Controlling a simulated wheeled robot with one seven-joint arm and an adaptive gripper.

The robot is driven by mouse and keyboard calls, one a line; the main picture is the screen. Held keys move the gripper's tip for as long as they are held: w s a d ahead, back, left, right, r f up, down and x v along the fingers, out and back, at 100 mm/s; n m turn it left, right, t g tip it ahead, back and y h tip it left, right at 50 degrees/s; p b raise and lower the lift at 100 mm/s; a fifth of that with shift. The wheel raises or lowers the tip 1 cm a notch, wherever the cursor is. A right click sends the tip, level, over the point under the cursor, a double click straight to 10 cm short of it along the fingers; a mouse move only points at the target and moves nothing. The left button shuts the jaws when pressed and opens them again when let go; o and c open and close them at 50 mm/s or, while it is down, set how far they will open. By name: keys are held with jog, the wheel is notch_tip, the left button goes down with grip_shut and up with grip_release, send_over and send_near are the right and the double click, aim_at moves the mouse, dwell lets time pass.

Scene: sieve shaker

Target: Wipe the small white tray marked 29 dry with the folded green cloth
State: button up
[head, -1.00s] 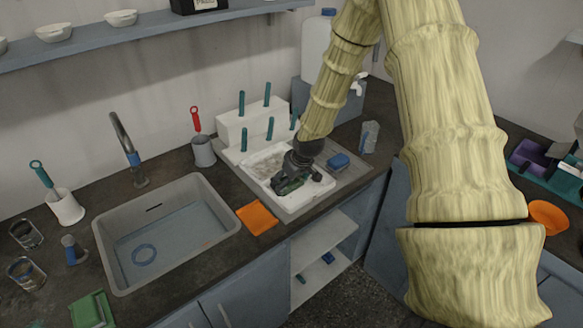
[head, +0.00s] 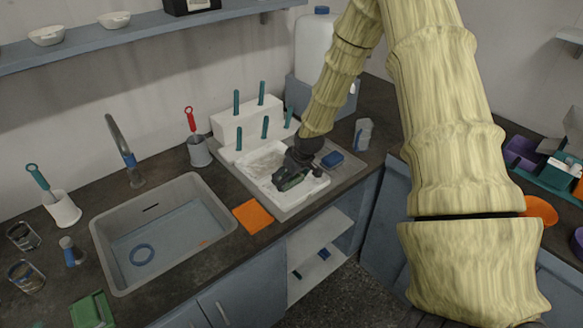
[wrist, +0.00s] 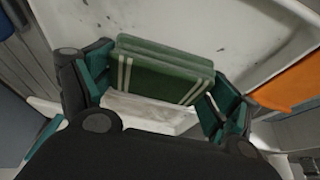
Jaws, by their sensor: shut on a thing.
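The folded green cloth (wrist: 160,72), with pale stripes, is held between the fingers of my gripper (wrist: 155,95). In the head view, my gripper (head: 292,180) is low over a white tray (head: 312,191) on the draining area right of the sink, and it hides part of the tray. The tray's left part looks greyish, perhaps wet. In the wrist view, the cloth is over a white surface with dark specks, and a raised white rim (wrist: 288,22) shows at upper right. I cannot tell whether the cloth touches the surface. No number 29 is readable.
A white rack with teal pegs (head: 240,128) stands behind the tray. An orange cloth (head: 253,216) lies between the tray and the sink (head: 165,235). A red-handled brush in a grey holder (head: 199,152) stands behind the sink.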

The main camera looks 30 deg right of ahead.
jog(key=shift+s+a, duration=0.2)
jog(key=shift+a, duration=0.85)
jog(key=shift+a+r+p, duration=0.25)
jog(key=shift+r+p, duration=0.05)
jog(key=shift+w+r+p, duration=0.1)
jog(key=shift+r+p, duration=0.2)
jog(key=shift+r, duration=0.6)
jog(key=shift+r+p, duration=0.5)
jog(key=shift+r, duration=0.2)
jog(key=shift+r+p, duration=1.5)
jog(key=shift+r, duration=0.65)
